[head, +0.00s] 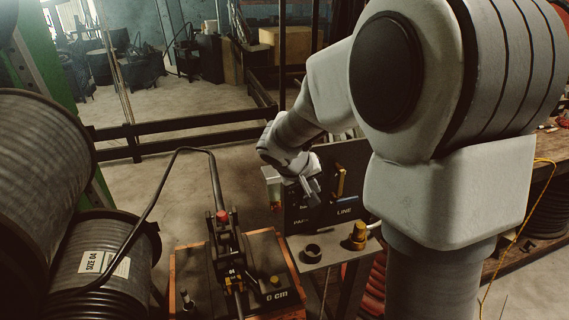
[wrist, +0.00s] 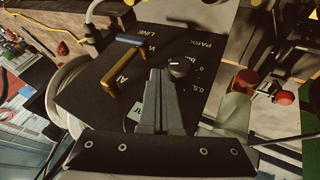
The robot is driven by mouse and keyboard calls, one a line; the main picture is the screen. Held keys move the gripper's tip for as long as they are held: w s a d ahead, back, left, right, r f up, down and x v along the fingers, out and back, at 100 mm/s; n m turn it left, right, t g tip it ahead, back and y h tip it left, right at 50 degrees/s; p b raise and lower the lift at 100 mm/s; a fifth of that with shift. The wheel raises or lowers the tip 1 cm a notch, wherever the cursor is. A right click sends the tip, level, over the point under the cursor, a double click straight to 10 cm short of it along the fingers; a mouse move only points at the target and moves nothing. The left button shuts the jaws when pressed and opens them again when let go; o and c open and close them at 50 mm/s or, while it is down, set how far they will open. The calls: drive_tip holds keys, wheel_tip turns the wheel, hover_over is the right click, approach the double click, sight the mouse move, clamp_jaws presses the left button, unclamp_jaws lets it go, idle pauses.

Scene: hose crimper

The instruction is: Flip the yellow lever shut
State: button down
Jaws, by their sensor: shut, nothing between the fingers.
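The yellow lever (head: 341,181) stands out from a dark panel (head: 357,205) in the head view, roughly upright there. In the wrist view the yellow lever (wrist: 109,82) lies left of my fingers, beside partly hidden white lettering. My gripper (head: 311,190) is in front of the panel, left of the lever in the head view. In the wrist view my gripper (wrist: 158,72) has its fingers together with nothing between them. It looks apart from the lever, with a visible gap. The fingers cover part of the panel.
A black round knob (wrist: 179,67) is right beside my fingertips. A bench unit (head: 240,262) with a black hose and red-capped lever stands below left. A yellow knob (head: 358,236) stands before the panel.

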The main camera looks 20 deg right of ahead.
drive_tip(key=shift+w+d+f+p, duration=0.2)
drive_tip(key=shift+d+f, duration=0.1)
drive_tip(key=shift+d, duration=0.55)
drive_tip(key=shift+w+d+f+p, duration=0.15)
drive_tip(key=shift+d+f+p, duration=0.15)
drive_tip(key=shift+d, duration=0.5)
drive_tip(key=shift+w+d+f+p, duration=0.15)
drive_tip(key=shift+d+f, duration=0.15)
drive_tip(key=shift+d, duration=0.55)
drive_tip(key=shift+f+b, duration=0.2)
drive_tip(key=shift+b, duration=0.55)
